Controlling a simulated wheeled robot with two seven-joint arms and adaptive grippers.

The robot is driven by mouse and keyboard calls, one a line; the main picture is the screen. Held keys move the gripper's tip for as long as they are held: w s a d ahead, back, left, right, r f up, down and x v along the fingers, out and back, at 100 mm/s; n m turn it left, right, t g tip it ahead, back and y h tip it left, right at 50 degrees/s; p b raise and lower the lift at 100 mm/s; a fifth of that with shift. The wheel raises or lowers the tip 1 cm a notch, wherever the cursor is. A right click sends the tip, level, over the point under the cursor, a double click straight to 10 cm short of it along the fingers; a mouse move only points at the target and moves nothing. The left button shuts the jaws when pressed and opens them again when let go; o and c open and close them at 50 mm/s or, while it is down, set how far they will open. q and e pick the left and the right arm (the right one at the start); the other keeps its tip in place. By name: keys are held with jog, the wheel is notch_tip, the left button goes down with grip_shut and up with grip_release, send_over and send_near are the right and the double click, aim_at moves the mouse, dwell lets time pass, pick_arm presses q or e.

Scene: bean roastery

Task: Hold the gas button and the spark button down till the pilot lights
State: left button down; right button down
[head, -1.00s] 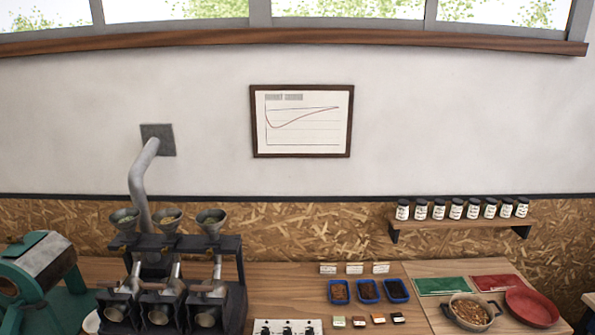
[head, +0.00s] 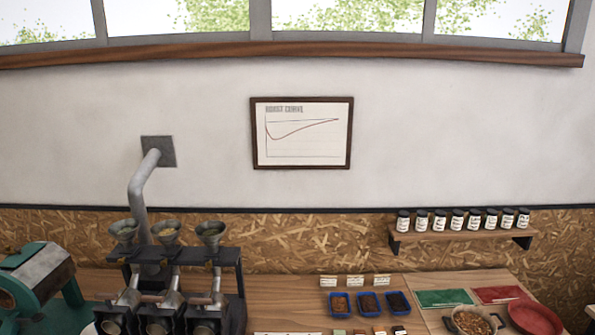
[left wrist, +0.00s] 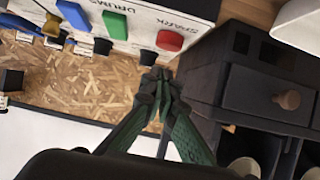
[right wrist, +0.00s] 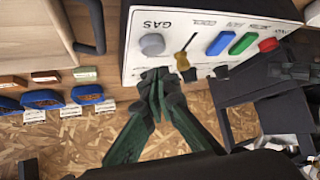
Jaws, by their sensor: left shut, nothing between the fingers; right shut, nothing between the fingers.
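The white control panel (right wrist: 215,15) shows in both wrist views. In the right wrist view the round grey button (right wrist: 152,44) sits by the label GAS. My right gripper (right wrist: 160,78) is shut and empty, its tips close to that button with a small gap in the picture. In the left wrist view the red button (left wrist: 170,40) sits by the label SPARK; it also shows in the right wrist view (right wrist: 268,45). My left gripper (left wrist: 158,78) is shut and empty, its tips near the red button. Contact is not visible for either. I see no pilot flame.
A dark unit with a knob (left wrist: 289,99) stands beside the panel. Blue trays (right wrist: 42,98) lie on the other side.

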jog(key=shift+f, duration=1.4)
pick_arm(q)
jog(key=shift+f, duration=1.45)
dwell(0.7)
jog(key=shift+r, duration=4)
